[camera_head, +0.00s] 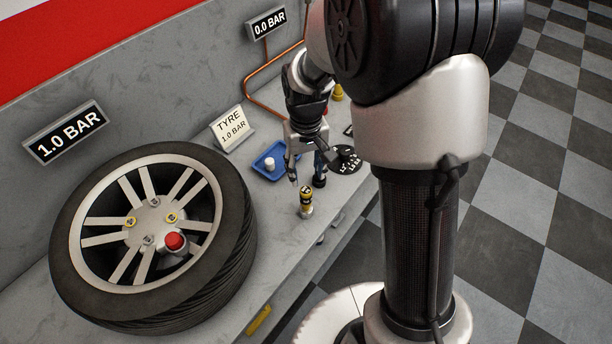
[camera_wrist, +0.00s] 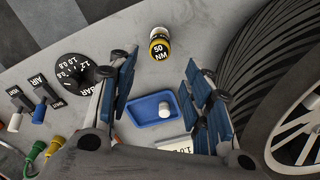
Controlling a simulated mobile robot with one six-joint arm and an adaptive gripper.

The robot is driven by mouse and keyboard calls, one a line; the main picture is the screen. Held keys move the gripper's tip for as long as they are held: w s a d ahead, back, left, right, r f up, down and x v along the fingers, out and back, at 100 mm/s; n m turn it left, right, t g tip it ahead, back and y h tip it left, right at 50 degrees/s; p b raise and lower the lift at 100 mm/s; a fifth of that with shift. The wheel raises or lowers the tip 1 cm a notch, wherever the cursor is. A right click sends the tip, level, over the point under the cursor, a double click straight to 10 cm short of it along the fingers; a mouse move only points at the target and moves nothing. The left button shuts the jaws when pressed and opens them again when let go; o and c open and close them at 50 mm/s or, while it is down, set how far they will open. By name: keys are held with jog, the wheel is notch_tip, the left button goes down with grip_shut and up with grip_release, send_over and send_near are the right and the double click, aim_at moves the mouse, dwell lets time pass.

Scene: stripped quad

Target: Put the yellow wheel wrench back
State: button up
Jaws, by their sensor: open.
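The yellow wheel wrench (camera_head: 306,203) is a short yellow-and-black cylinder standing upright on the grey bench. In the wrist view the wrench (camera_wrist: 160,46) shows its top, marked 50 NM. My gripper (camera_head: 306,181) is open and empty in the head view, close to the wrench on its far side. In the wrist view my gripper (camera_wrist: 159,62) has its blue-padded fingers wide apart, with the wrench beyond the fingertips and roughly between them. I cannot tell the exact gap.
A tyred wheel (camera_head: 240,215) lies tilted at the left, with a red-topped tool (camera_head: 174,242) on it. A blue tray (camera_wrist: 139,116) holds a white cap (camera_wrist: 165,109). A round black dial (camera_wrist: 71,71), air connectors and a tyre sign (camera_head: 232,129) are nearby.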

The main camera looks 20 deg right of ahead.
jog(key=s+r+t, duration=0.3)
jog(key=s+r, duration=1)
jog(key=r, duration=0.4)
jog(key=s+r+t, duration=0.1)
jog(key=s, duration=0.7)
jog(key=shift+s+r+t, duration=0.2)
jog(key=shift+s+t, duration=0.05)
jog(key=shift+t, duration=0.05)
